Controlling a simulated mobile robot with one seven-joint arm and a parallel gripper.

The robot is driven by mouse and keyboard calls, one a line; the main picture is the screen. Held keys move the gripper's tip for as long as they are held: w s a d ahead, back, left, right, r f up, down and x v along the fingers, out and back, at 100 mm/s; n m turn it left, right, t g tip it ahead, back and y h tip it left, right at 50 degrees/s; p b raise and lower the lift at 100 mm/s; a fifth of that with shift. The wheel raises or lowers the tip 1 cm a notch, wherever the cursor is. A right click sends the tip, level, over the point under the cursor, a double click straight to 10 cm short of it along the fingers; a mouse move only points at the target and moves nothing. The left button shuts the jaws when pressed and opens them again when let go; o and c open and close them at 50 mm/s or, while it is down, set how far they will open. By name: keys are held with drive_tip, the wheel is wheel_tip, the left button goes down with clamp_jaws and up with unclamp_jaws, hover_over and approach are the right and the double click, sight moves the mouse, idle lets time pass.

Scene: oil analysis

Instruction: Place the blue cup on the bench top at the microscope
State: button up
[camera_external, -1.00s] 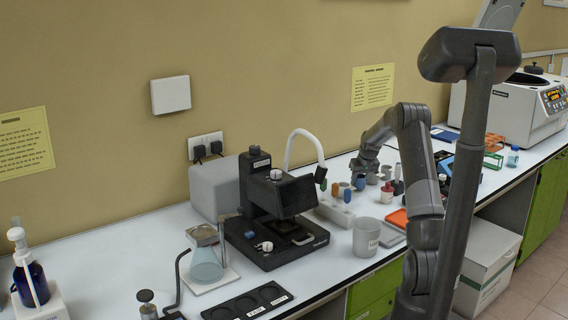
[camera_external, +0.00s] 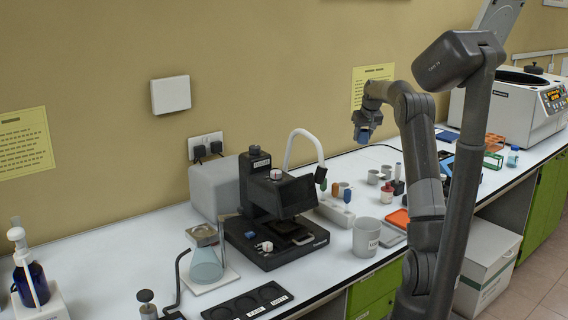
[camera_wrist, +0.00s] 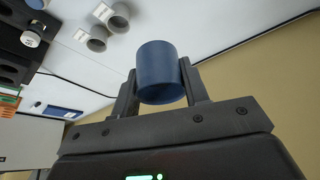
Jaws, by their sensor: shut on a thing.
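The blue cup (camera_wrist: 160,72) is between the two fingers of my gripper (camera_wrist: 160,88) in the wrist view, and the fingers are shut on its sides. In the outside view my gripper (camera_external: 364,132) is raised well above the bench top (camera_external: 130,240), with the cup (camera_external: 362,134) at its end. The black microscope (camera_external: 275,208) stands on the bench to the left of my gripper. A bare strip of bench lies in front of the microscope's right side.
A grey beaker (camera_external: 366,238) stands right of the microscope. A black tray with round wells (camera_external: 248,303) lies in front of it. A flask (camera_external: 206,262) is at its left. Small grey cups (camera_external: 386,172) stand below my gripper. A white centrifuge (camera_external: 500,105) is at the far right.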

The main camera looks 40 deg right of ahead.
wheel_tip(320, 180, up, 9)
drive_tip(key=w+a+n+y, duration=0.1)
drive_tip(key=w+a+n, duration=0.3)
drive_tip(key=a, duration=1.2)
drive_tip(key=w+a+n+y, duration=0.15)
drive_tip(key=w+a, duration=0.45)
drive_tip(key=a, duration=1)
drive_tip(key=s+a+n+g+y, duration=0.1)
drive_tip(key=s+a+n, duration=0.25)
drive_tip(key=a, duration=1.45)
drive_tip(key=s+a+n+y, duration=0.2)
drive_tip(key=s+a+n, duration=0.15)
drive_tip(key=a, duration=1.45)
wheel_tip(320, 180, down, 18)
drive_tip(key=a, duration=0.1)
drive_tip(key=shift+n+h, duration=0.25)
drive_tip(key=shift+n, duration=0.2)
drive_tip(key=a+f, duration=0.2)
drive_tip(key=a, duration=0.1)
drive_tip(key=a+f, duration=0.2)
drive_tip(key=a, duration=0.2)
drive_tip(key=a+f, duration=0.2)
drive_tip(key=a, duration=0.2)
drive_tip(key=shift+w+a+f, duration=0.25)
drive_tip(key=shift+f, duration=2.2)
